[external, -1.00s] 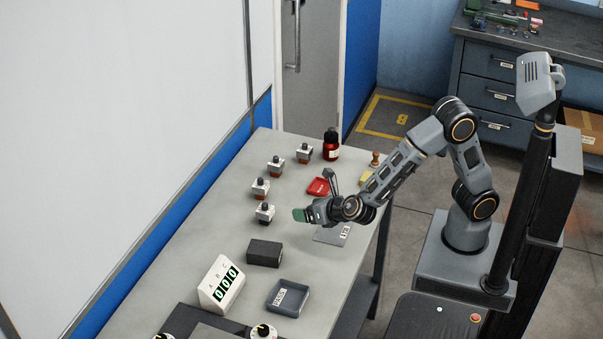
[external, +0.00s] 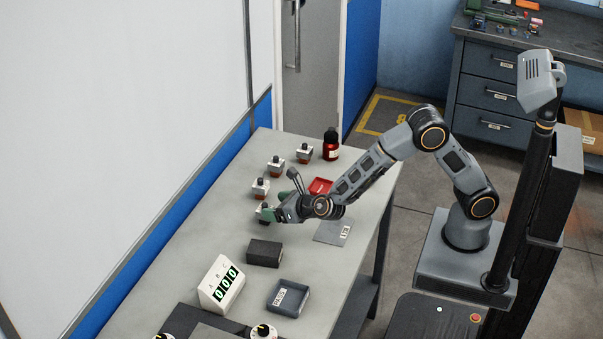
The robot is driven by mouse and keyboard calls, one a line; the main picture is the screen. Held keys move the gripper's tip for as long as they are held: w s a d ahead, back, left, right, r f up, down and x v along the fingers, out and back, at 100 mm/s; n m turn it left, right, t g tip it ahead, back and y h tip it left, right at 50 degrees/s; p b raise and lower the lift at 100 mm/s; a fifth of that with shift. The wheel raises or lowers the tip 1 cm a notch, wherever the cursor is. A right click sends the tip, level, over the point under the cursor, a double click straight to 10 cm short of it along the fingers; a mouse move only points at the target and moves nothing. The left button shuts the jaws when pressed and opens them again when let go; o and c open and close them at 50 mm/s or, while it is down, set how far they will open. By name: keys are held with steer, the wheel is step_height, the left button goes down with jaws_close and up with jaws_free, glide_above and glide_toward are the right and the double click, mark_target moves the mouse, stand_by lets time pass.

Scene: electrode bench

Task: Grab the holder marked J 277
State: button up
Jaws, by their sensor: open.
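Several small holders with white bodies, brown bases and black tops stand in a row along the wall side of the bench in the external view. They are the back holder (external: 305,154), the second (external: 276,168), the third (external: 260,189) and the front one (external: 261,209). Their markings are too small to read, so I cannot tell which is J 277. My gripper (external: 270,213) is open with green fingertips, right at the front holder and partly covering it. I cannot tell whether the fingers are around it, beside it or touching it.
A dark red bottle (external: 331,146) and a red tray (external: 320,186) are toward the back. A black block (external: 265,253), a display reading 000 (external: 222,284) and a grey tray (external: 287,297) are in front. A grey plate (external: 332,232) lies below my arm.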

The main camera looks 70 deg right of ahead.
mark_target(265, 204)
steer(key=shift+p+x, duration=0.5)
steer(key=shift+x, duration=1.85)
steer(key=shift+r, duration=0.1)
steer(key=c, duration=1.3)
steer(key=shift+r, duration=0.15)
